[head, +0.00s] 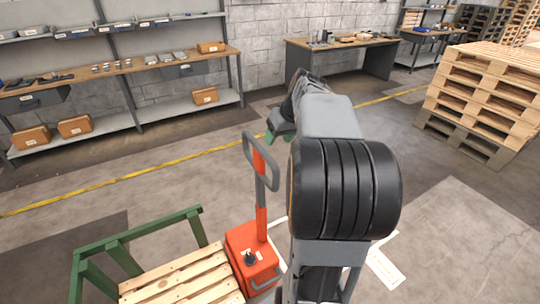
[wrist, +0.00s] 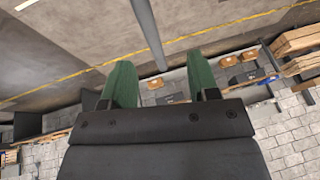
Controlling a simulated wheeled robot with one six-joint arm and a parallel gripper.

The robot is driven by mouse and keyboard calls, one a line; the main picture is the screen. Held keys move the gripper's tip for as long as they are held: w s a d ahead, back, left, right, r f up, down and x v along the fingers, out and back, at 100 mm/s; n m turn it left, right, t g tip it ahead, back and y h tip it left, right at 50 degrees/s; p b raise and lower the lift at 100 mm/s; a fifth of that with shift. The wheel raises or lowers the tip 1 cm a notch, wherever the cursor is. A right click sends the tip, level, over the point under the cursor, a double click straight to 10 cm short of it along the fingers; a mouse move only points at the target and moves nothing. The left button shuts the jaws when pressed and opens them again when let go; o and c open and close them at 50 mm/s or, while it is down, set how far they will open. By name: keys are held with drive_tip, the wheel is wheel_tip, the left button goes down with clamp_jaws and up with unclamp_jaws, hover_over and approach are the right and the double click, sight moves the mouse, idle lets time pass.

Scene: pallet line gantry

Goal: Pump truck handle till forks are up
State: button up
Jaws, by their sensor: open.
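The red pallet truck (head: 252,256) stands at the lower middle of the head view. Its grey loop handle (head: 276,172) stands nearly upright on a red-and-grey shaft. My gripper (head: 270,137) is close to the right side of the loop's top, mostly hidden behind my arm. In the wrist view my gripper (wrist: 162,76) is open, its green fingers well apart. A grey bar (wrist: 148,30), seemingly part of the handle, runs down toward the gap between the fingers. I cannot tell whether they touch it. The forks are hidden, so their height cannot be seen.
A wooden pallet (head: 185,278) with a green frame (head: 137,232) is left of the truck. A shelf bench (head: 130,68) and a worktable (head: 345,43) line the wall. Stacked pallets (head: 480,85) stand at right. The floor between is open.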

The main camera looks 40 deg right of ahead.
sight(271, 157)
drive_tip(key=x, duration=0.4)
drive_tip(key=d+x, duration=0.1)
drive_tip(key=x, duration=0.3)
drive_tip(key=d+p+x, duration=0.1)
drive_tip(key=x, duration=0.4)
drive_tip(key=shift+w+d, duration=0.25)
